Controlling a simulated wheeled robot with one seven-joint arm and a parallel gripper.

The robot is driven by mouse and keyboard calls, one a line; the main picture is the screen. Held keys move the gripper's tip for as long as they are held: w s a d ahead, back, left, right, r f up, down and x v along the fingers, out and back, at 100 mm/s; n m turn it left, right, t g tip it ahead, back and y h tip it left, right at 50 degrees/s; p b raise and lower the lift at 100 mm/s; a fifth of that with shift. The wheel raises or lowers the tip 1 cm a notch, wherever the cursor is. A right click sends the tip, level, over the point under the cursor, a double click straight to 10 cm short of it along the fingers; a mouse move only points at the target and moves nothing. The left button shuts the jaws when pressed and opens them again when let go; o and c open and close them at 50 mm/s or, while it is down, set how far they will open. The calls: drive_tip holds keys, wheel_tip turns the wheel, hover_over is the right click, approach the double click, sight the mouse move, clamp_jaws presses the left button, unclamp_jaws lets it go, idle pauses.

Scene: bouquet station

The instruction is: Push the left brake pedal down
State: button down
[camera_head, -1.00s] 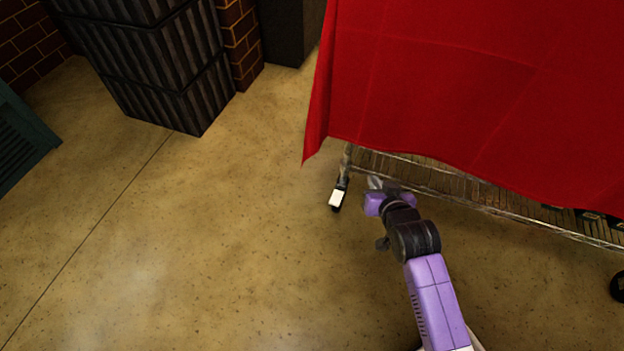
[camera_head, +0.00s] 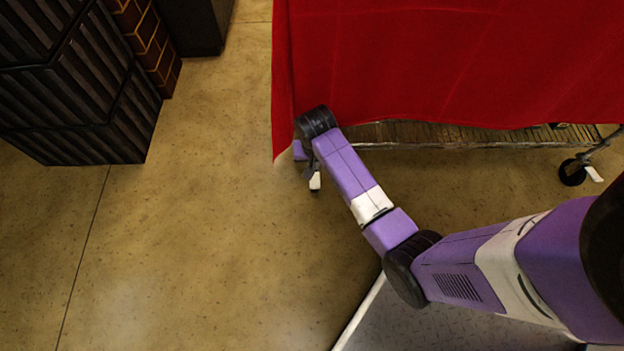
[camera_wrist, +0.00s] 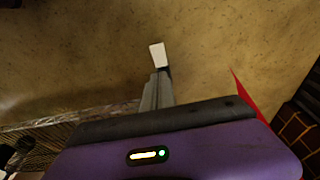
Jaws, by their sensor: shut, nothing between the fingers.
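The left brake pedal (camera_head: 315,181) is a small white tab on the caster at the left end of the cart. In the head view it shows just below my gripper, with the caster partly hidden by my arm. In the wrist view the white pedal (camera_wrist: 157,54) lies just beyond the tips of my gripper (camera_wrist: 157,80), whose grey fingers are shut and empty. The fingers overlap the pedal's near end in the picture; I cannot tell whether they touch it. I cannot tell how far the pedal is tilted.
A red cloth (camera_head: 420,60) covers the cart and hangs low above its wire shelf (camera_head: 440,136). Another caster (camera_head: 572,173) with a white pedal (camera_head: 593,174) stands at the right. Dark slatted crates (camera_head: 75,90) stand at the left. The floor between is clear.

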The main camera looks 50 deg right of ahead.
drive_tip(key=b, duration=0.8)
hover_over(315, 185)
wheel_tip(315, 185, down, 13)
drive_tip(key=shift+a+r, duration=0.1)
drive_tip(key=shift+a, duration=0.05)
drive_tip(key=shift+a+f, duration=0.15)
drive_tip(key=shift+f, duration=0.3)
drive_tip(key=shift+s+a, duration=0.1)
drive_tip(key=shift+s, duration=0.15)
